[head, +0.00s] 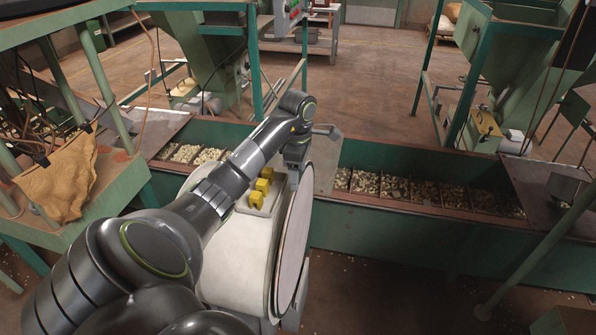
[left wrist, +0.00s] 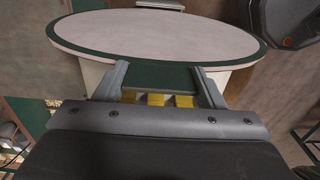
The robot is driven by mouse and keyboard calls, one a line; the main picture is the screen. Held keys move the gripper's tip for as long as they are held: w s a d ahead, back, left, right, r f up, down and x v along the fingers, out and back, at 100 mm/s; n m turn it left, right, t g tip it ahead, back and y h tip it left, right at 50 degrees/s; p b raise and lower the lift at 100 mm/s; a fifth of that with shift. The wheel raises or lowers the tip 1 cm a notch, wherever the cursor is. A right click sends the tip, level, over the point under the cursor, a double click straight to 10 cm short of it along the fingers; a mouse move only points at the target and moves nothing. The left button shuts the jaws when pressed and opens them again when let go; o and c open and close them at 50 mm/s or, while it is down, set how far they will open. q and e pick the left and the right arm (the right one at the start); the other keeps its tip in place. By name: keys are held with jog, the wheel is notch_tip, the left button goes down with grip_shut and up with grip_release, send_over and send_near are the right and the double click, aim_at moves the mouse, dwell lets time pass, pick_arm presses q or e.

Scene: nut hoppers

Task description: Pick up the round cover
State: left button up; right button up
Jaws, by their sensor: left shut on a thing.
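The round cover (head: 294,245) is a large pale disc standing nearly upright on the right side of a white drum-like body (head: 240,250). In the left wrist view the cover (left wrist: 155,32) shows its pale face and dark green rim. My left gripper (head: 297,165) is at the top of the cover. In the left wrist view its two fingers (left wrist: 165,84) stand apart with a dark green part between them, close against the cover's rim. The exact contact is partly hidden. My right gripper is not in view.
Yellow blocks (head: 262,187) sit on the white body beside the gripper. Behind runs a long green trough (head: 420,212) with compartments of nuts. Green hopper stands (head: 480,60) rise behind it. A brown sack (head: 62,178) hangs at the left. Open floor (head: 360,95) lies beyond.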

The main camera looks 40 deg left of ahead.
pick_arm(q)
jog(key=shift+r, duration=0.4)
jog(key=w+d, duration=0.4)
jog(key=d, duration=0.4)
jog(key=w+d, duration=0.5)
jog(key=d, duration=0.4)
jog(key=shift+w+f, duration=0.15)
jog(key=shift+w, duration=0.15)
jog(key=shift+s+d, duration=0.1)
jog(key=shift+d, duration=0.05)
